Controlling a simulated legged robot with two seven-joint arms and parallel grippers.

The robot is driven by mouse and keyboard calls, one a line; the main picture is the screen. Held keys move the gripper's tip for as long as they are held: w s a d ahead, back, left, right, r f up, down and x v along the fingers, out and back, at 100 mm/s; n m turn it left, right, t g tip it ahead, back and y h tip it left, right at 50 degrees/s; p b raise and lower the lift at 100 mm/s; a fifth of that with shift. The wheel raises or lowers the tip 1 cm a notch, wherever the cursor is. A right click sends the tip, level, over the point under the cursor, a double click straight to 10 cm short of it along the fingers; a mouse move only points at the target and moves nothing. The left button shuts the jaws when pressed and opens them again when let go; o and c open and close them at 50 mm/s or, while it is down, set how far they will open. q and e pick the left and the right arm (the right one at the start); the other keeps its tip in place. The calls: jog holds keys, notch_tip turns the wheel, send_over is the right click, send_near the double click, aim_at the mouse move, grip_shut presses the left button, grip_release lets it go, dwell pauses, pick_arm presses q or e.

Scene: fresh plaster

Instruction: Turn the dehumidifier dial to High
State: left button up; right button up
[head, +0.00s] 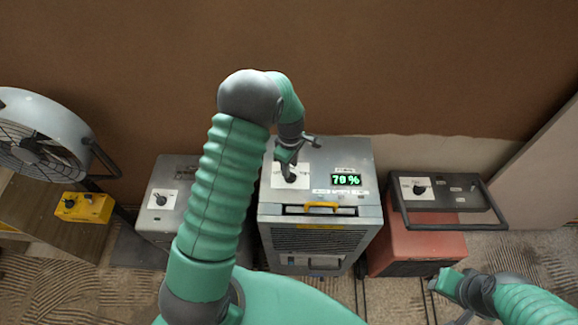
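The dehumidifier (350,155) is the grey cabinet in the middle of the head view, with a yellow handle on its front edge. A green display (345,181) on its top reads 79 %. Its dial (290,177) is a dark knob on a white plate to the left of the display. My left gripper (288,166) points down at the dial, its fingertips at or just above the knob. The gripper partly hides the dial and its markings, so I cannot read the setting or tell whether the fingers grip it. My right gripper (449,299) is low at the right, open and empty, away from the dehumidifier.
A grey box with a knob (161,198) stands at the left, partly behind my arm. A red machine (425,243) with a dark control panel stands at the right. A fan (40,135) and a yellow control box (85,207) are at far left. A brown wall is behind.

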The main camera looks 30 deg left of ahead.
pick_arm(q)
jog(key=shift+s+d+f, duration=0.1)
jog(key=shift+d+f, duration=0.15)
jog(key=shift+f, duration=0.3)
jog(key=shift+s+d+f, duration=0.1)
jog(key=shift+d+f, duration=0.05)
jog(key=shift+f, duration=0.2)
jog(key=shift+a+f, duration=0.2)
jog(key=shift+a, duration=0.45)
jog(key=shift+a+f, duration=0.15)
jog(key=shift+a, duration=0.3)
jog(key=c, duration=0.4)
jog(key=shift+c, duration=1)
jog(key=shift+d, duration=0.25)
grip_shut()
jog(key=shift+d+r, duration=0.2)
jog(key=shift+d, duration=0.15)
pick_arm(e)
jog(key=shift+s+a+r, duration=0.1)
jog(key=shift+s+r, duration=0.15)
jog(key=shift+r, duration=0.05)
